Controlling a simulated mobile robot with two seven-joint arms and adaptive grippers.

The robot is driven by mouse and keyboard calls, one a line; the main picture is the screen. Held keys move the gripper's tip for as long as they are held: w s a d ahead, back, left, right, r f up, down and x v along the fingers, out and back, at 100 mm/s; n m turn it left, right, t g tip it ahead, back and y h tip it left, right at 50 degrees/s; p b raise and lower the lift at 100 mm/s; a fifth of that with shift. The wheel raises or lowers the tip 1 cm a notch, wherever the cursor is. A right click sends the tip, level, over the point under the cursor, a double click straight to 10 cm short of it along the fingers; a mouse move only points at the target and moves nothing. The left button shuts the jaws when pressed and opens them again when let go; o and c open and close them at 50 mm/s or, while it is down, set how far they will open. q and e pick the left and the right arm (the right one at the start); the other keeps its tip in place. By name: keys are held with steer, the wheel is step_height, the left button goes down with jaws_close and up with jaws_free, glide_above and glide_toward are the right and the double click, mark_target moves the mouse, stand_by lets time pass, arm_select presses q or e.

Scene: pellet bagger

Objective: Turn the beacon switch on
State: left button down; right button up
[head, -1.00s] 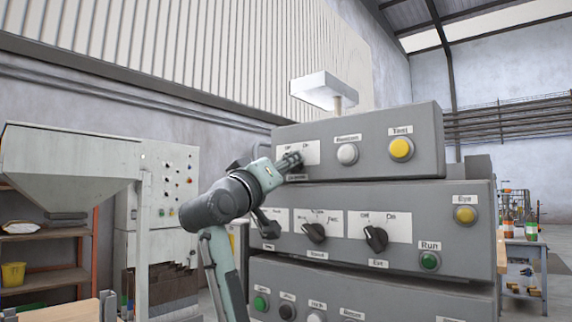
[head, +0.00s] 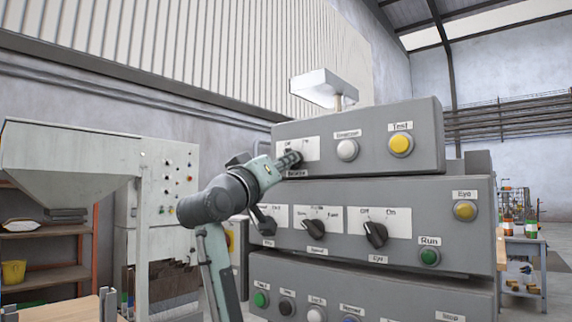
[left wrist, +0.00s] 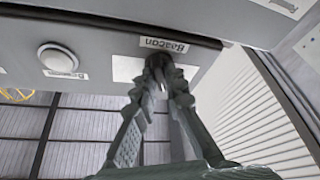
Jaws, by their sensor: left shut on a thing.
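The beacon switch is a dark rotary knob (left wrist: 158,66) on a white Off/On plate (head: 312,150) at the left of the top grey panel. Its label "Beacon" (left wrist: 164,44) shows in the left wrist view. My left gripper (head: 291,158) is shut on the knob and covers most of it. The left wrist view also shows both fingers (left wrist: 160,85) closed around it. The knob's pointer is hidden by the fingers, so I cannot tell which way it is set. My right gripper is not in view.
A white button (head: 347,150) and a yellow Test button (head: 400,145) sit right of the plate. The middle panel below has dark knobs, including an Eye knob (head: 375,234), and a green Run button (head: 430,256). A grey hopper machine (head: 75,160) stands at left.

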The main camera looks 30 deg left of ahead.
arm_select(q)
steer(key=m+h, duration=0.2)
steer(key=m, duration=0.3)
steer(key=m+h+b, duration=0.1)
steer(key=m+h, duration=0.2)
steer(key=m, duration=0.2)
steer(key=a+m+h+b, duration=0.1)
steer(key=m+h, duration=0.2)
steer(key=m, duration=0.3)
steer(key=shift+g, duration=0.4)
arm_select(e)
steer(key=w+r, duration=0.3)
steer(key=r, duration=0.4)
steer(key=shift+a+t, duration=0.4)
arm_select(q)
steer(key=shift+m+h, duration=0.3)
steer(key=shift+m, duration=0.1)
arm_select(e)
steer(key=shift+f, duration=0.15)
arm_select(q)
steer(key=c, duration=1.6)
jaws_free()
steer(key=shift+r, duration=0.1)
steer(key=v, duration=1.2)
steer(key=shift+d, duration=0.1)
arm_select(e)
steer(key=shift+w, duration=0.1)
